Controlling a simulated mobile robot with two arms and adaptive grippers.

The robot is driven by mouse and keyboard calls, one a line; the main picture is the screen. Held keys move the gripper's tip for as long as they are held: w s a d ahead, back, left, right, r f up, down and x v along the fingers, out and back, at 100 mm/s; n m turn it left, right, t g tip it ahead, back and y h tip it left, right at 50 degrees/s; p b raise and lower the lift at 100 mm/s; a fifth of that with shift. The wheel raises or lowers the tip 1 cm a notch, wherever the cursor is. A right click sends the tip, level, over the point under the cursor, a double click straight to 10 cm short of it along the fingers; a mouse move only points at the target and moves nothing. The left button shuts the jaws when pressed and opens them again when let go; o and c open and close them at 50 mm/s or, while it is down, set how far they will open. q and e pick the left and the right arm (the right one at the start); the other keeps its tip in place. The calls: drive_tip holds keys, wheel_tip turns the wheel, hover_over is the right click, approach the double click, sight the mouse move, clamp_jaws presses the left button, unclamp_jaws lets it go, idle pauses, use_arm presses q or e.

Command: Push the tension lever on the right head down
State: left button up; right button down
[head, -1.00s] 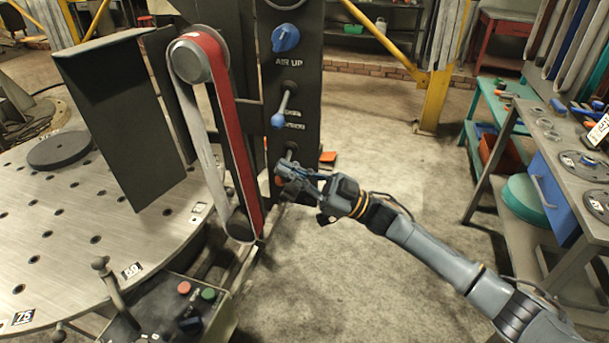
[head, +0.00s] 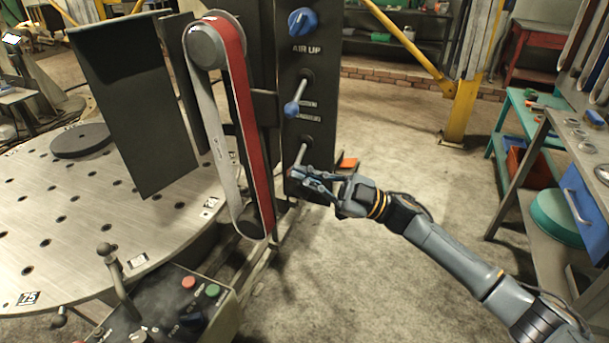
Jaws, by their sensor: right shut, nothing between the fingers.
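The dark control panel (head: 301,125) carries two levers beside the red-belted head (head: 247,125). The upper lever (head: 297,98) has a blue end and slants down to the left. The lower lever (head: 301,154) shows a metal rod slanting down to the left; its end is hidden behind my right gripper. My right gripper (head: 298,179) is shut and empty, with its fingertips at that lower end. I cannot tell whether they touch it. The small lettering between the levers is too blurred to read surely. My left gripper is out of view.
A blue AIR UP knob (head: 302,21) sits above the levers. A round perforated table (head: 60,235) and a button box (head: 170,305) lie to the left. A workbench (head: 545,215) stands at the right.

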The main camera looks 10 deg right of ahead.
drive_tip(key=v, duration=1.2)
idle(0.4)
